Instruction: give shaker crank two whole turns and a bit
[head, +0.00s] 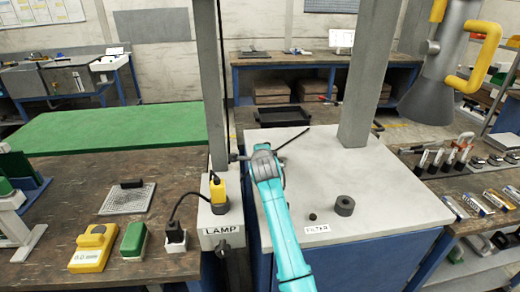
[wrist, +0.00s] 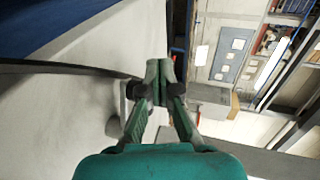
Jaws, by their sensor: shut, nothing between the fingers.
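My gripper (wrist: 160,72) is shut and empty in the wrist view, its two green fingers together at the tips. In the head view my teal arm reaches over the white-topped cabinet (head: 400,203), and its far end is beside the grey upright post. The fingers cannot be made out clearly there. I cannot tell for certain which part is the shaker crank. A dark knob (head: 224,248) shows below the LAMP box (head: 221,232). A thin dark rod (head: 293,144) slants up right behind my arm. I see no clear contact between the gripper and any handle.
A dark ring (head: 344,205) and small knob (head: 312,217) are on the white top. Grey posts (head: 371,70) rise there. A grey cone with yellow handles (head: 440,80) hangs at upper right. The white top's right side is clear.

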